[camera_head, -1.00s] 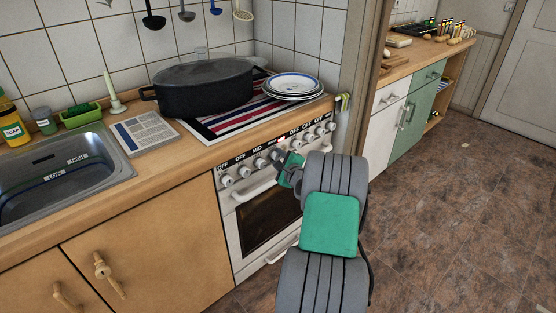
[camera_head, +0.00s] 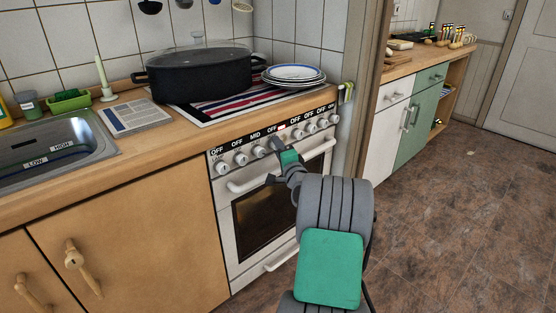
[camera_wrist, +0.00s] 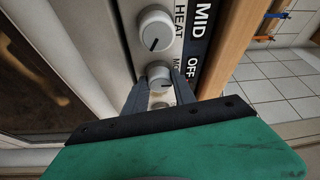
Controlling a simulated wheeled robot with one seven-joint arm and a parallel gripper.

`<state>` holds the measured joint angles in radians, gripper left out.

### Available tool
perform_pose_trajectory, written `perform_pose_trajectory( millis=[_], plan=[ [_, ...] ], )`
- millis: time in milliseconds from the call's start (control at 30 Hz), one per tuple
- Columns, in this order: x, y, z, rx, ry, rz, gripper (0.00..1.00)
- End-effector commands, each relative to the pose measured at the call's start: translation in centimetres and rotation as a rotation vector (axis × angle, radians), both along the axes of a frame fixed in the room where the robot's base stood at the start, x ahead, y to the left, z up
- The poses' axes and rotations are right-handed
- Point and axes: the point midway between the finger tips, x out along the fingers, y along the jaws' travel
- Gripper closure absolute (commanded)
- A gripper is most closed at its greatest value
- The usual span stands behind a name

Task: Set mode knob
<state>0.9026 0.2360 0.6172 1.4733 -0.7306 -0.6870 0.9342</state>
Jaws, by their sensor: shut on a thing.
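The mode knob (camera_wrist: 157,74) is a round white knob on the stove's front panel, with MODE lettering partly hidden beside it. The display strip by it reads OFF. My gripper (camera_wrist: 158,86) has a dark finger on each side of this knob and is shut on it. In the head view my gripper (camera_head: 278,145) is at the middle of the knob row and mostly hides the knob. The heat knob (camera_wrist: 156,31) sits just above it in the wrist view, marked HEAT, with MID on the display.
The stove (camera_head: 262,215) has an oven handle (camera_head: 250,184) just below the knobs. A black pot (camera_head: 200,78) and stacked plates (camera_head: 294,74) stand above. Another knob (camera_head: 240,159) and several more line the panel. The floor (camera_head: 440,230) at right is clear.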

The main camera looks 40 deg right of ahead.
Motion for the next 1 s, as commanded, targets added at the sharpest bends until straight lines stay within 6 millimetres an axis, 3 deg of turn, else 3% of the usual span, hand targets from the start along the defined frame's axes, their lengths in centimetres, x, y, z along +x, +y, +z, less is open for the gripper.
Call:
perform_pose_trajectory(
  millis=[33, 733, 767, 1000],
  plan=[
    [-0.03, 0.0, -0.69, -0.021, -0.001, 0.0, 1.0],
    [-0.04, -0.03, -0.19, -0.103, 0.0, -0.001, 1.0],
    [-0.04, -0.03, -0.19, -0.103, 0.0, -0.001, 0.68],
    [-0.03, -0.04, -0.14, -0.103, -0.001, 0.0, 0.48]
  ],
)
